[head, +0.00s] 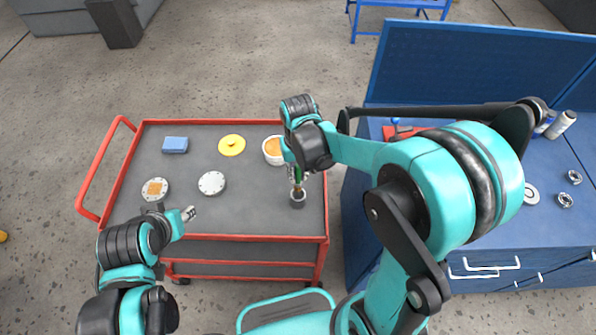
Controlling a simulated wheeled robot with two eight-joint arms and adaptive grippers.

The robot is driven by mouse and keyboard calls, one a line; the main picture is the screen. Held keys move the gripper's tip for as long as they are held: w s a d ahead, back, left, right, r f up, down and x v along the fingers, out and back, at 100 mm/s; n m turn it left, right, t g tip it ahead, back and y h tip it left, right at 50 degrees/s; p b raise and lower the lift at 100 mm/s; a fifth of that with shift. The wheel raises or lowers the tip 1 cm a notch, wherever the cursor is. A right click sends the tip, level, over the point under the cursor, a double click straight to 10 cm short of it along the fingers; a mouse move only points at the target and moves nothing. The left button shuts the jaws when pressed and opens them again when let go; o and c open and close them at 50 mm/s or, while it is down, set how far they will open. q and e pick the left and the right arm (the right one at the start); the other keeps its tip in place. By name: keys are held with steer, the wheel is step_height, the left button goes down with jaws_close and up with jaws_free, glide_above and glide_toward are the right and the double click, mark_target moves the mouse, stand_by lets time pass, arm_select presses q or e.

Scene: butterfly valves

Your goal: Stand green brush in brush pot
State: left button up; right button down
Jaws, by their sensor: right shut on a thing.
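The green brush (298,176) is upright in my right gripper (298,174), which is shut on it near the right side of the red cart's top. The dark brush pot (298,200) stands on the cart directly below the brush. The brush's lower end is at the pot's mouth; I cannot tell how deep it is. My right wrist hides the brush's upper part. My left gripper (188,214) is over the front left of the cart, away from the brush and pot; its fingers are too small to read.
A blue workbench (470,225) stands to the right. The cart's middle front is clear.

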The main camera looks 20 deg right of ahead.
mark_target(298, 185)
steer(key=shift+f+b, duration=2.45)
steer(key=shift+f, duration=0.75)
steer(key=c, duration=1.4)
jaws_free()
steer(key=shift+o, duration=0.2)
step_height(298, 185, up, 12)
steer(key=shift+s, duration=0.1)
steer(key=shift+s+d+r, duration=0.15)
steer(key=shift+s, duration=0.1)
steer(key=s+d+t, duration=0.4)
steer(key=s+t, duration=0.3)
steer(key=s, duration=0.2)
steer(key=shift+s+d+f, duration=0.2)
steer(key=shift+s+f, duration=0.05)
steer(key=shift+f, duration=0.1)
